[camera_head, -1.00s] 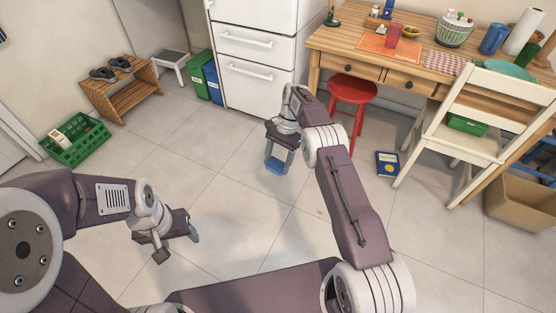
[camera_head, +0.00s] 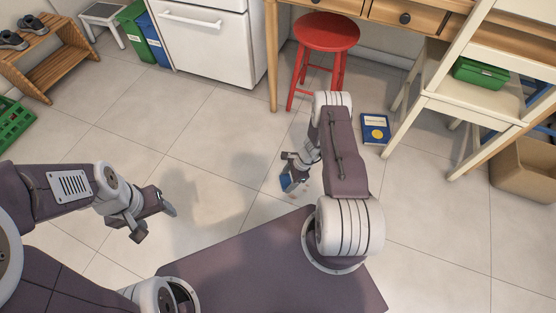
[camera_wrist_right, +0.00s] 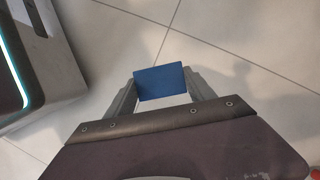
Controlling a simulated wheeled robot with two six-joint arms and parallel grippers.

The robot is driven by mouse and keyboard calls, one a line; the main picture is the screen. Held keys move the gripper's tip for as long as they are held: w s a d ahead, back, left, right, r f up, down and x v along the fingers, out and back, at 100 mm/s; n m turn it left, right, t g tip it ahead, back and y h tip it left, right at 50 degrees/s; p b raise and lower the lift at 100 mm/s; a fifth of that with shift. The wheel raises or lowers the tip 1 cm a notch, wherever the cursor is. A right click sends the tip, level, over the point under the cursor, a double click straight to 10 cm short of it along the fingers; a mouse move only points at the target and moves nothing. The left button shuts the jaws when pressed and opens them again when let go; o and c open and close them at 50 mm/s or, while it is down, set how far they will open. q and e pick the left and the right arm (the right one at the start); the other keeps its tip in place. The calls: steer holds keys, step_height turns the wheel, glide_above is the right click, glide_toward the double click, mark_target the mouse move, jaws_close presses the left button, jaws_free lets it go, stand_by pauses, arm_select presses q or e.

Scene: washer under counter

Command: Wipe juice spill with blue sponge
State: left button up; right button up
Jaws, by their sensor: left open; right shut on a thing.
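The blue sponge (camera_head: 287,183) is held between the fingers of my right gripper (camera_head: 290,179) over the tiled floor, left of my right forearm. In the right wrist view the sponge (camera_wrist_right: 161,82) sits flat between both fingers, with pale tile beyond it. I cannot tell whether it touches the floor. My left gripper (camera_head: 154,221) is open and empty above the floor at the left.
A red stool (camera_head: 326,34) stands in front of the wooden desk (camera_head: 272,60). A blue book (camera_head: 375,128) lies on the floor near the cream chair (camera_head: 440,98). A cardboard box (camera_head: 525,170) is at the right. The floor between my grippers is clear.

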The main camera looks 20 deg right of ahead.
steer(key=shift+s+d+f+b, duration=0.1)
steer(key=shift+s+f+b, duration=0.3)
steer(key=shift+f, duration=0.55)
steer(key=shift+s+d+f, duration=0.1)
steer(key=shift+f, duration=0.05)
arm_select(q)
steer(key=shift+s+f, duration=0.1)
steer(key=shift+f, duration=0.7)
steer(key=shift+f, duration=0.1)
